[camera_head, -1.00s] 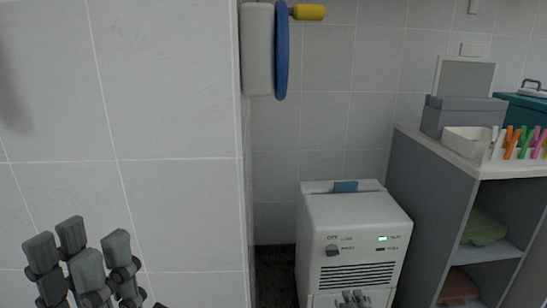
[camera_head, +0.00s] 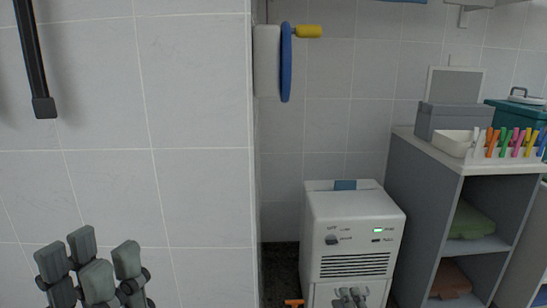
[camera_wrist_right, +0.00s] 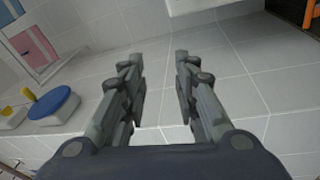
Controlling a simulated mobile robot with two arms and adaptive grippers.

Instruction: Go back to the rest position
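My left gripper (camera_head: 92,268) is at the lower left of the head view, in front of the tiled wall. Its grey fingers point up and stand apart with nothing between them. My right gripper (camera_head: 353,297) shows small at the bottom edge of the head view, in front of the lower part of the white machine (camera_head: 351,228). In the right wrist view my right gripper (camera_wrist_right: 158,58) has its two fingers apart and empty, with pale tiles beyond them.
A grey shelf unit (camera_head: 421,188) with folded towels stands at the right, with boxes and coloured pegs on top. A blue disc with a yellow knob (camera_head: 286,62) sticks out at the wall corner. A black bar (camera_head: 34,60) is at the upper left. An orange item (camera_head: 294,303) shows low down.

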